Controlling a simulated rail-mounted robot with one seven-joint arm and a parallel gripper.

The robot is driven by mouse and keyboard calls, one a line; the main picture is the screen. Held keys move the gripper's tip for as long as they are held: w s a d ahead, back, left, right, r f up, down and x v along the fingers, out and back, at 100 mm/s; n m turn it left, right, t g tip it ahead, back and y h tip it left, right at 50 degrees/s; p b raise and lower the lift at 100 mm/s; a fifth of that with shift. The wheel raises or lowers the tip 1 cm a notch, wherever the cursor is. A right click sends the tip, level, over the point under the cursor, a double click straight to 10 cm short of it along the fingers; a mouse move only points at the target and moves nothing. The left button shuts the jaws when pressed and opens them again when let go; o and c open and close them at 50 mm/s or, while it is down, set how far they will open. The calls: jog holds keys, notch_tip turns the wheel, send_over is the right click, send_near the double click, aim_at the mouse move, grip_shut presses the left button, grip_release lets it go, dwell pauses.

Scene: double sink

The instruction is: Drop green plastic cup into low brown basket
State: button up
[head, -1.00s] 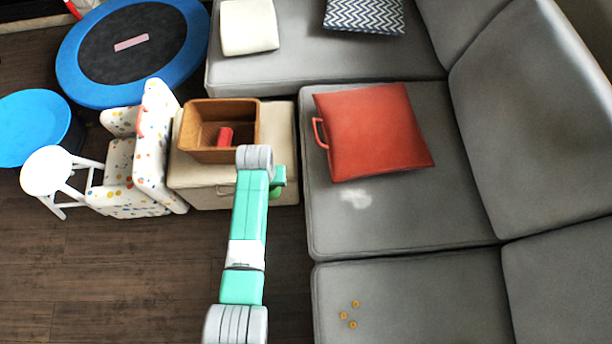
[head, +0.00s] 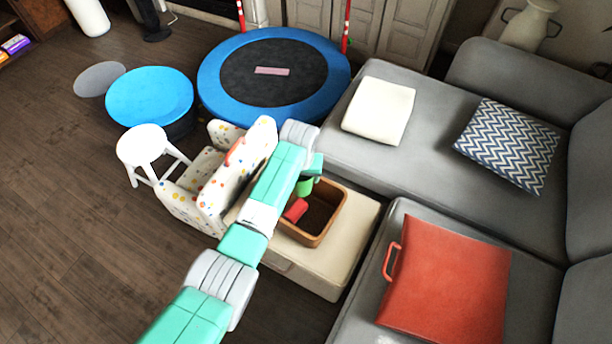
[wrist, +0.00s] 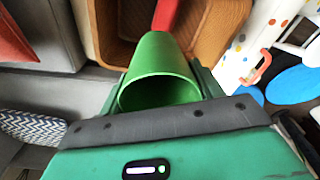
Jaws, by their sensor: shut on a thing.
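The green plastic cup (head: 304,187) is held by my gripper (head: 312,167), above the back part of the low brown basket (head: 327,231) in the head view. In the wrist view the cup (wrist: 160,72) lies between the fingers with its open rim towards the camera. The basket (wrist: 222,38) shows beyond it, with part of its inside hidden by the cup. My gripper is shut on the cup. The height of the cup over the basket is hard to tell.
A red object (head: 296,210) lies inside the basket. The basket stands on a cream ottoman (head: 350,250), between a spotted chair (head: 232,180) and the grey sofa with a red cushion (head: 450,280). A blue trampoline (head: 214,85) is behind.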

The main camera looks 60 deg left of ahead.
notch_tip(320, 180, down, 6)
jog(key=b, duration=0.5)
jog(key=shift+r, duration=0.35)
jog(key=o, duration=1)
jog(key=shift+o, duration=0.2)
jog(key=r+p, duration=0.1)
jog(key=r, duration=0.1)
jog(key=r+p, duration=0.2)
jog(key=r, duration=0.1)
jog(key=d+r+p, duration=0.1)
jog(key=r+p, duration=0.1)
jog(key=shift+s+r, duration=0.25)
jog(key=shift+r, duration=0.15)
